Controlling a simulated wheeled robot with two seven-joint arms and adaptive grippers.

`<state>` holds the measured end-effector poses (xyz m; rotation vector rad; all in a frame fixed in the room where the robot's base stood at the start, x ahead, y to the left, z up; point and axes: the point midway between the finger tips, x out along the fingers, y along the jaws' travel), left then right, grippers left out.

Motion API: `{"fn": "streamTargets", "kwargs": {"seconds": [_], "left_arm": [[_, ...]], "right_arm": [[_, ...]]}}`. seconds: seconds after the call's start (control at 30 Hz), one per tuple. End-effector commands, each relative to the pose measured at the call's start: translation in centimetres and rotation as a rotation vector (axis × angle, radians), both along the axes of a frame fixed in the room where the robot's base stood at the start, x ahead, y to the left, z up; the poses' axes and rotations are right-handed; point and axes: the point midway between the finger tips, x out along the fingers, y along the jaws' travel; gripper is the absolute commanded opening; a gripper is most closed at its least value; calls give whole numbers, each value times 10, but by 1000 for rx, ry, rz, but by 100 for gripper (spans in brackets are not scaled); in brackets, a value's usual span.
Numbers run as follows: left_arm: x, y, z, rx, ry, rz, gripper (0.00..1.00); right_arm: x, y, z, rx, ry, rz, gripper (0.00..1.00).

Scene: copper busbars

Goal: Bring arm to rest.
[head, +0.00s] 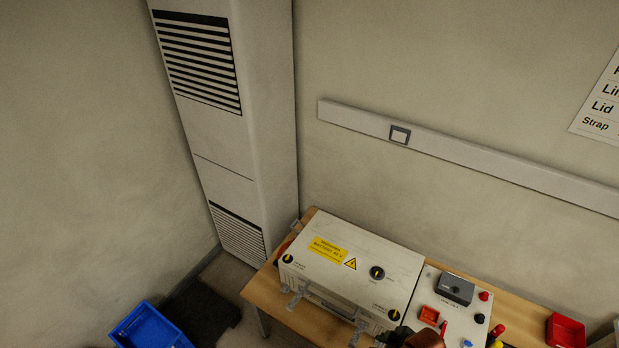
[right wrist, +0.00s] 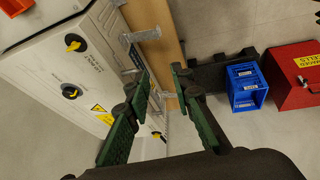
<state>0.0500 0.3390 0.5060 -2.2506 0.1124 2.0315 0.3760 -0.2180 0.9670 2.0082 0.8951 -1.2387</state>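My right gripper (right wrist: 160,80) has two green-padded fingers spread apart, with nothing between them. In the right wrist view it is over the front edge of the wooden table (right wrist: 152,35), beside the pale battery case (right wrist: 60,75). The same case (head: 345,262) stands on the table in the head view, with a yellow label and dark knobs with yellow marks. A dark and reddish-brown shape (head: 425,339) is cut off at the bottom of the head view; I cannot tell what it is. My left gripper is not in view.
A control panel (head: 455,300) and a red bin (head: 566,330) are on the table to the right. A blue crate (head: 150,327) stands on the floor; it also shows in the right wrist view (right wrist: 246,86), next to a red box (right wrist: 292,80). A tall white cabinet (head: 225,120) stands behind.

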Motion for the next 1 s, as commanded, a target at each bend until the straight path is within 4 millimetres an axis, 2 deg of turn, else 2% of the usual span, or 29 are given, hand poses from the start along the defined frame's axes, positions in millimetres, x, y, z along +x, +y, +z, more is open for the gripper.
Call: {"fn": "streamTargets", "kwargs": {"seconds": [0.03, 0.2, 0.4, 0.6, 0.87, 1.0], "left_arm": [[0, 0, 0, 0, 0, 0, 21], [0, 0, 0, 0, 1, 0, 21], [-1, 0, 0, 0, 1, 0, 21], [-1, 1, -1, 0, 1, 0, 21], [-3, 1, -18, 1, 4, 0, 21], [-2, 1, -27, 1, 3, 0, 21]], "right_arm": [[-14, -15, 1, 19, 17, -127, 22], [-51, -63, 6, 40, 51, -463, 22], [-91, -106, 11, 40, 76, -744, 22], [-128, -139, 13, 26, 92, -960, 22], [-110, -135, -66, 20, 118, -934, 22], [-106, -134, -116, 16, 134, -927, 22]]}}
